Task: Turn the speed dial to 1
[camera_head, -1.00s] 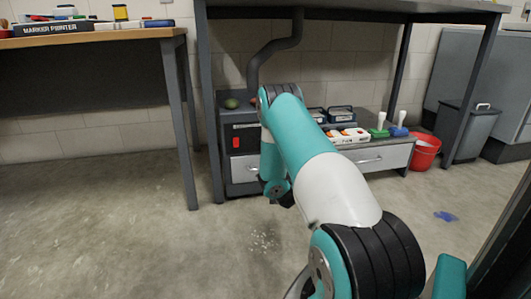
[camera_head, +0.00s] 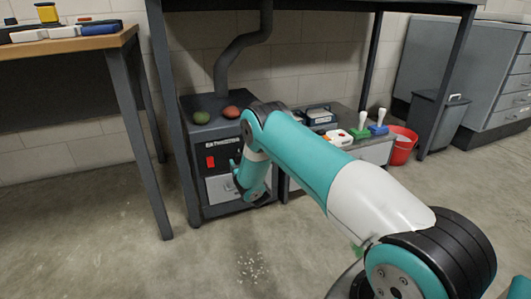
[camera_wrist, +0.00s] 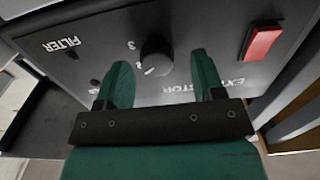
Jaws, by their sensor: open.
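The speed dial (camera_wrist: 156,52) is a small black knob on the grey front panel of the extractor (camera_head: 200,178). The wrist view shows the panel's lettering upside down, with a 3 beside the dial. A short white mark shows at the dial's lower left edge in that view; I cannot read its exact setting. My gripper (camera_wrist: 160,60) is open, with one green finger to each side of the dial in the picture. I cannot tell whether the fingers reach or touch it. In the head view my arm hides the dial.
A red switch (camera_head: 210,161) is on the same panel, right of my gripper in the wrist view. A green and a reddish round object lie on the extractor's top. Table legs flank the unit.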

